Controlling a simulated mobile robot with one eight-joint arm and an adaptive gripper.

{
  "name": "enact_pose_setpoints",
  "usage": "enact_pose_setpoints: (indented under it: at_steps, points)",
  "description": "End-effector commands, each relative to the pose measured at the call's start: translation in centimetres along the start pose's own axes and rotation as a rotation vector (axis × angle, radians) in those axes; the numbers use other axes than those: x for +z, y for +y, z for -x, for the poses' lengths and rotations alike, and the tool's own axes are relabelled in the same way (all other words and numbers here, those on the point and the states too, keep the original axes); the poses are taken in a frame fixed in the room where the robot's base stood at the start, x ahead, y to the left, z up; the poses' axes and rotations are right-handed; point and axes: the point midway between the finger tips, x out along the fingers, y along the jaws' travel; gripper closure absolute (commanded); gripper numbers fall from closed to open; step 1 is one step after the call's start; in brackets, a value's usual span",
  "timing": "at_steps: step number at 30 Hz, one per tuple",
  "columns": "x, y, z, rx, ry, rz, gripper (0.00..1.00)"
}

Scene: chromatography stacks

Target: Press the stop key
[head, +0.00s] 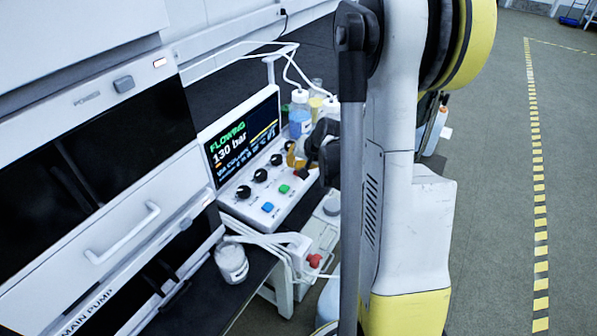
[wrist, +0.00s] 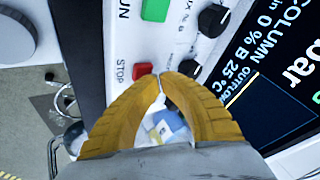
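The red stop key (wrist: 142,70), labelled STOP, is on the white control panel (wrist: 178,50) in the wrist view. Its lower edge is partly covered by my fingertips. My gripper (wrist: 157,76) has yellow-orange fingers whose tips meet, with nothing held between them. The tips lie right at the key's lower right in the picture; I cannot tell whether they touch it. In the head view my gripper (head: 298,155) is over the panel's right end, partly hidden by my arm. The screen (head: 240,135) there reads FLOWING, 130 bar.
A green key (wrist: 155,9) and black knobs (wrist: 189,68) are close to the stop key. A blue key (head: 267,207) is on the panel's front. Bottles (head: 300,115) stand behind. A white jar (head: 231,262) and a red knob (head: 314,260) are below the panel.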

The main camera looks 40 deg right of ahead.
Motion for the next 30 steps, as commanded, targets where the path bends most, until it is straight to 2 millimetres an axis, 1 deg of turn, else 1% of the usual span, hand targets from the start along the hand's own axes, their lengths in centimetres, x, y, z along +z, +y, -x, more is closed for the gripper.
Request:
enact_pose_setpoints:
  at_steps: [24, 30]
  points:
    - [0.44, 0.44, -0.83, 0.0, 0.0, 0.0, 1.0]
    - [0.42, 0.41, -0.78, 0.0, 0.0, 0.0, 1.0]
